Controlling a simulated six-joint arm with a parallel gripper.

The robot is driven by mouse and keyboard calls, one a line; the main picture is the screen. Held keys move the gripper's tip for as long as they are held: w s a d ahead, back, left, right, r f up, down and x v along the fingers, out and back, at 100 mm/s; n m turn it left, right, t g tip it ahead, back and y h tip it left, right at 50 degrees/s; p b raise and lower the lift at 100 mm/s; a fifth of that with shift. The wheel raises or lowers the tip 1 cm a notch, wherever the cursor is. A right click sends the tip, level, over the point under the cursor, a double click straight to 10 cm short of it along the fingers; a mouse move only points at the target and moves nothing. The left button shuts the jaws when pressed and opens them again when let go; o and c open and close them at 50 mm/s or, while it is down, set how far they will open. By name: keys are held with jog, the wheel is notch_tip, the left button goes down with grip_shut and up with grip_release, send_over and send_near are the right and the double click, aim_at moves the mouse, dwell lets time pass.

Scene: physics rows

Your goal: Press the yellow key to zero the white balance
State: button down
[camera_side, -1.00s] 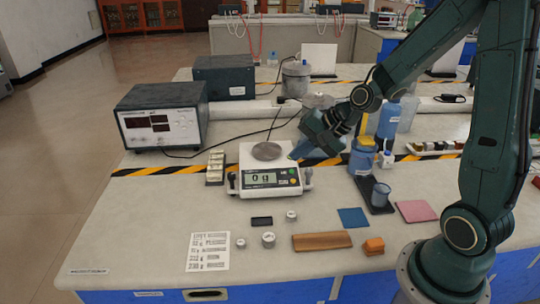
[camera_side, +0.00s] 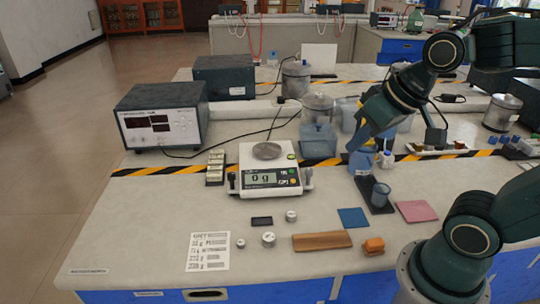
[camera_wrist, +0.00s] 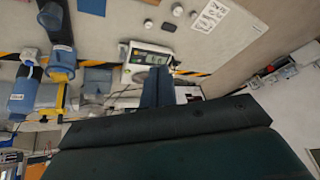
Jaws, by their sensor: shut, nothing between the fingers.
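The white balance (camera_side: 251,158) stands on the bench with a round metal pan (camera_side: 266,151). My gripper (camera_side: 357,143) is to the right of the balance and above the bench, apart from the key. In the wrist view its dark blue fingers (camera_wrist: 157,88) are together and empty, overlapping the picture of the balance (camera_wrist: 135,55).
A blue bottle (camera_side: 361,161) and a small blue cup (camera_side: 380,195) stand near my gripper. A blue-grey container (camera_side: 318,142) is right of the balance. Metal weights (camera_side: 268,239), a wooden block (camera_side: 321,241) and a printed card (camera_side: 208,252) lie in front. A meter box (camera_side: 163,115) stands left.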

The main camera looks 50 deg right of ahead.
jog(key=shift+n, duration=0.9)
jog(key=s, duration=0.2)
jog(key=s+r, duration=0.1)
jog(key=s, duration=0.1)
jog(key=shift+s+r, duration=0.15)
jog(key=shift+s, duration=0.25)
